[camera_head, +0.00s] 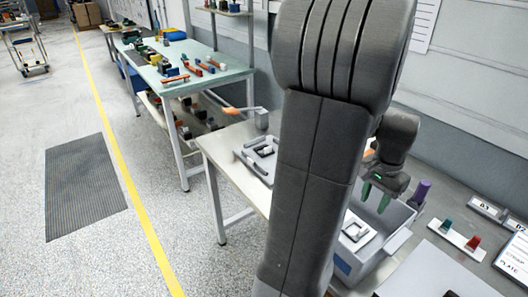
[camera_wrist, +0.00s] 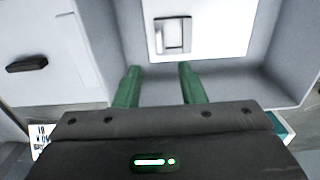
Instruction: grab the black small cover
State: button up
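A small black piece (camera_wrist: 27,63), which looks like the black small cover, lies on a light grey panel at the left of the wrist view. A dark piece at the bottom edge of the head view (camera_head: 449,293) may be the same thing; it is cut off there. My gripper (camera_wrist: 158,72) has its two green fingers apart with nothing between them. In the head view my gripper (camera_head: 377,197) hangs over the grey bin (camera_head: 398,243), to the side of the black piece and not touching it.
A white plate with a grey-framed part (camera_wrist: 172,35) lies in the bin, whose walls stand near my fingers. A purple cylinder (camera_head: 421,191) and a white holder with green and red pieces (camera_head: 456,238) are close by. A grey fixture (camera_head: 262,156) sits on the white table.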

aim_at(268, 151)
jog(key=i+j, duration=1.25)
jog(key=j, duration=0.2)
